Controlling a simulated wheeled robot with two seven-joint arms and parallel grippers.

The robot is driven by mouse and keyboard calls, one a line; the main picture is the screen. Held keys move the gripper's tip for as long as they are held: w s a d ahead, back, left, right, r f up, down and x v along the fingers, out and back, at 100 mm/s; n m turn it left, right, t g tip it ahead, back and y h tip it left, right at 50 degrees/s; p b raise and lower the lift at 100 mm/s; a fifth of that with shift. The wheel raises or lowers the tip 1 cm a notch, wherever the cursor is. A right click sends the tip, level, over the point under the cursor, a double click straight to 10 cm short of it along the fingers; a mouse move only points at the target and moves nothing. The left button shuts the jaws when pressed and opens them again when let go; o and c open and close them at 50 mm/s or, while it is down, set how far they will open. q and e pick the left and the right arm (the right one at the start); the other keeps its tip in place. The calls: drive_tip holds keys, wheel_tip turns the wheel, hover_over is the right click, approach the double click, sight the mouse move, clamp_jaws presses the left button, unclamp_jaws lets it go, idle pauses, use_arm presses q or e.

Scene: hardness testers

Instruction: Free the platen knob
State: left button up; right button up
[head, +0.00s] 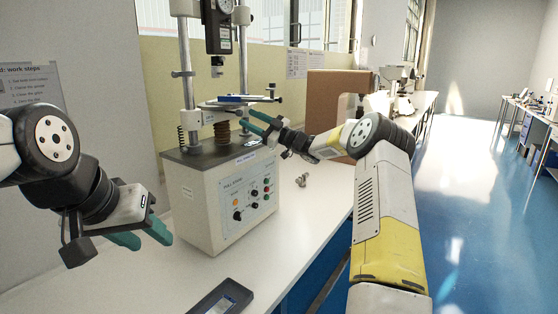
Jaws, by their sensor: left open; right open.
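The tester (218,200) is a light box with a control panel and two upright columns. Its platen (210,106) sits above a brown bellows (221,132), with a blue flat piece (234,98) on top. A small dark knob (272,86) stands at the platen's right end; I cannot tell if it is the platen knob. My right gripper (251,123) is open, its teal fingers reaching left just below the platen's right side. Whether they touch anything is unclear. My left gripper (146,236) is open and empty, left of the box and apart from it.
Small metal parts (302,180) lie on the white bench (300,215) right of the tester. A dark tray (222,298) is at the front. A gauge (218,28) hangs above the platen.

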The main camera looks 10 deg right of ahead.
drive_tip(key=x, duration=0.3)
drive_tip(key=shift+s, duration=0.1)
drive_tip(key=m, duration=0.2)
drive_tip(key=m+t, duration=0.1)
drive_tip(key=m, duration=0.1)
drive_tip(key=shift+s+d+f+t+h, duration=0.15)
drive_tip(key=shift+t+h, duration=0.15)
drive_tip(key=shift+h, duration=0.1)
drive_tip(key=m+t+h, duration=0.1)
drive_tip(key=m, duration=0.2)
drive_tip(key=m+t+h, duration=0.1)
drive_tip(key=m, duration=0.2)
drive_tip(key=shift+s, duration=0.15)
drive_tip(key=s+d+f+m+g+h, duration=0.1)
drive_tip(key=s+h, duration=0.4)
drive_tip(key=s, duration=0.5)
drive_tip(key=s+d+f+m+g+h, duration=0.2)
drive_tip(key=s+d+g+h, duration=0.1)
drive_tip(key=s, duration=0.8)
drive_tip(key=s+d+f+m+g+h, duration=0.1)
drive_tip(key=s+d+h, duration=0.3)
drive_tip(key=s, duration=0.7)
drive_tip(key=g+h, duration=0.1)
drive_tip(key=h, duration=0.1)
drive_tip(key=shift+d+f+m+h, duration=0.3)
drive_tip(key=shift+d+m+h, duration=0.05)
drive_tip(key=shift+m+h, duration=0.05)
